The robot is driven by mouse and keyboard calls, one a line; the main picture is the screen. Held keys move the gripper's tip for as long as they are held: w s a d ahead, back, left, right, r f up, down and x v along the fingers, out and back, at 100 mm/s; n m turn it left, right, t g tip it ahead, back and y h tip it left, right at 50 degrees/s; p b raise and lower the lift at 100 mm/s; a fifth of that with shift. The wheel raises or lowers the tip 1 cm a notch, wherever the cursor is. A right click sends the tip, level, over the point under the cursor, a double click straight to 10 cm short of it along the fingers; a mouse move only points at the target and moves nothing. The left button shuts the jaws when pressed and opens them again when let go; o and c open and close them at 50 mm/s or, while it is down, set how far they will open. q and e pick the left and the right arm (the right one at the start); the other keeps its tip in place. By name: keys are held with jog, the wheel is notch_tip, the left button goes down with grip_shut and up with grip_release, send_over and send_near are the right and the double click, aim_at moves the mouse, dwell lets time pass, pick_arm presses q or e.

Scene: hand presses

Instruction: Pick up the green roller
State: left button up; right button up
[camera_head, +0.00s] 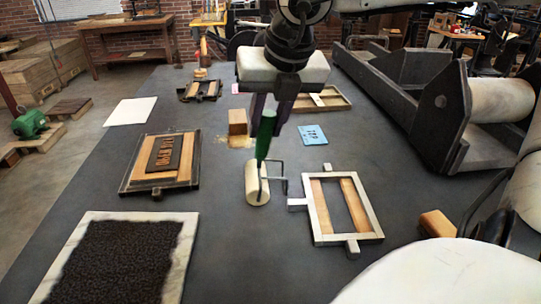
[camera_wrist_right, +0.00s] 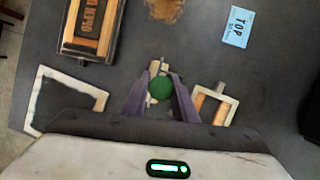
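The green roller has a green handle (camera_head: 265,136) standing nearly upright, a thin metal frame and a cream roller drum (camera_head: 257,184). The drum is low at the middle of the dark table; I cannot tell whether it touches the tabletop. My right gripper (camera_head: 270,118) points down from above, its purple fingers on both sides of the upper handle. In the right wrist view the round green handle end (camera_wrist_right: 160,88) fills the gap between the fingers (camera_wrist_right: 161,96), which look closed on it. The fingers partly hide the handle. My left gripper is not in view.
To the right of the roller lies a wooden frame (camera_head: 318,205); to the left is a type block on a board (camera_head: 163,164). A black inked slab (camera_head: 124,262) is front left. A wooden block (camera_head: 238,122) and blue card (camera_head: 312,135) lie behind. A large press (camera_head: 445,115) bounds the right.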

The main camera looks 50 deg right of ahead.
jog(key=shift+r, duration=0.15)
notch_tip(320, 180, up, 10)
jog(key=shift+f, duration=0.1)
dwell(0.4)
jog(key=shift+d, duration=0.1)
dwell(1.5)
